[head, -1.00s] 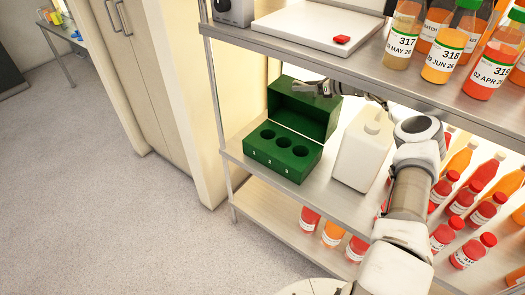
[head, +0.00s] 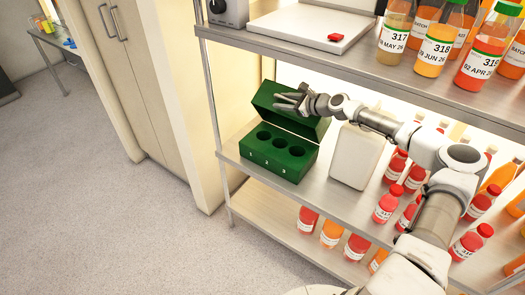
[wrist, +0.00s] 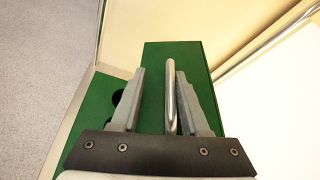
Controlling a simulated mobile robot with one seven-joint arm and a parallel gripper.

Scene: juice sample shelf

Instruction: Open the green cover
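The green box (head: 277,162) stands on the middle shelf, with several round holes in its top and numbers on its front. Its green cover (head: 262,98) is raised, standing up at the back of the box. My gripper (head: 287,100) is at the cover, reaching in from the right and hiding part of it. In the wrist view the cover (wrist: 155,70) lies beyond the fingers. A metal bar handle (wrist: 171,85) lies between the two spread fingers, close to the right one. The fingers are open; whether the right one touches the bar is unclear.
A white jug (head: 354,158) stands right of the box, close under my forearm. The upper shelf (head: 290,47) runs above my arm and carries bottles and a white device. Red and orange bottles (head: 385,203) fill the right. Floor at left is clear.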

